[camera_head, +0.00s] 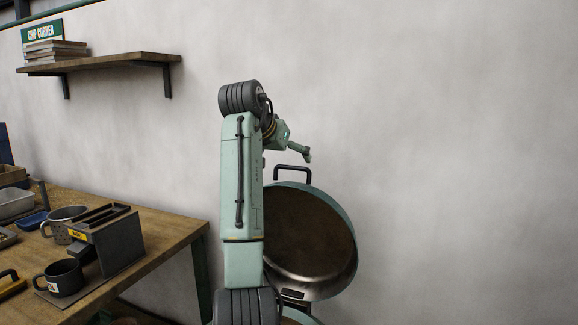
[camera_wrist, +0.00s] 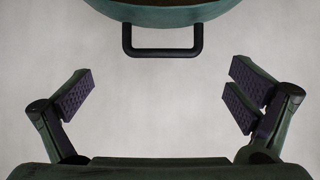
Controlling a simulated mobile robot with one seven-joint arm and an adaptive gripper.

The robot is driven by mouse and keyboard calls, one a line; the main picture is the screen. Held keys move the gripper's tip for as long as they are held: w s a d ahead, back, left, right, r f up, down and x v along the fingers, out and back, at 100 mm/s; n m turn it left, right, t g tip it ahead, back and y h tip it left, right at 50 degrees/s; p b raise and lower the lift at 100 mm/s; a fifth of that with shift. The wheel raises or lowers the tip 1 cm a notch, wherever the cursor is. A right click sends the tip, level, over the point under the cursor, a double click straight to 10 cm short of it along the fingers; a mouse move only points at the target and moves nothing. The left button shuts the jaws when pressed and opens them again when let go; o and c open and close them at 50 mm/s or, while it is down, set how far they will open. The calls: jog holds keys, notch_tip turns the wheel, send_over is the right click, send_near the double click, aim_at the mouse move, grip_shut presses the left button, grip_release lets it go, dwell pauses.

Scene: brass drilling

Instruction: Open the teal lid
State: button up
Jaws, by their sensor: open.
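The teal lid (camera_head: 345,222) stands swung up, steeply tilted, in the head view. Its dark brown round inside faces the camera. A black bar handle (camera_head: 293,172) sticks up from its top rim. A hinge-like bracket shows at its lower edge, above a sliver of a teal rim at the bottom of the frame. In the wrist view, the lid's edge (camera_wrist: 160,15) and the handle (camera_wrist: 162,52) are ahead of my gripper (camera_wrist: 162,90). My gripper is open and empty, its fingers wide apart and clear of the handle. My arm hides the lid's left edge in the head view.
A wooden workbench (camera_head: 170,232) stands at left with a dark mug (camera_head: 64,277), a grey metal mug (camera_head: 62,222), a black block-shaped holder (camera_head: 112,240) and trays. The wall right of the lid is bare.

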jog(key=shift+v, duration=1.8)
